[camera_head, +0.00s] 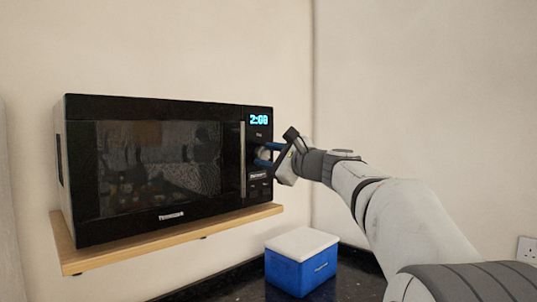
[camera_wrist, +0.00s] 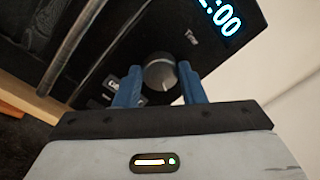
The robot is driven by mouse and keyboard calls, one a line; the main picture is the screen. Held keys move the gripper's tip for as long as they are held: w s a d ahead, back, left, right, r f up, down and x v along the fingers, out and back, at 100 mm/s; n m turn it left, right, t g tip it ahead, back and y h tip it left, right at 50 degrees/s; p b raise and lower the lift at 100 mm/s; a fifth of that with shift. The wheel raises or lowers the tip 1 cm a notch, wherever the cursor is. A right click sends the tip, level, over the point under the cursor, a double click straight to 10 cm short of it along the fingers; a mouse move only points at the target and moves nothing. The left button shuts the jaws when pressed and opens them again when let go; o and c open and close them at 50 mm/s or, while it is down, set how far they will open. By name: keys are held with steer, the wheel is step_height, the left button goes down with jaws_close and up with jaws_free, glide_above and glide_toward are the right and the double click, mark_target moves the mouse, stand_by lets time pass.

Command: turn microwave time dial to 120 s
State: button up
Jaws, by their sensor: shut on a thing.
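The black microwave (camera_head: 160,165) stands on a wooden wall shelf, with its door shut. Its blue display (camera_head: 259,119) reads 2:00, and part of that reading also shows in the wrist view (camera_wrist: 218,14). In the wrist view my gripper (camera_wrist: 158,84) is shut on the dial. In the head view the fingers partly hide the dial.
The wooden shelf (camera_head: 160,235) juts out under the microwave. A blue cool box with a white lid (camera_head: 300,265) stands on the dark counter (camera_head: 350,280) below my arm. A wall socket (camera_head: 527,249) is at the far right.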

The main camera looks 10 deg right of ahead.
stand_by(0.5)
steer(key=o, duration=1)
steer(key=b+v, duration=0.2)
steer(key=v, duration=0.6)
steer(key=shift+w, duration=0.1)
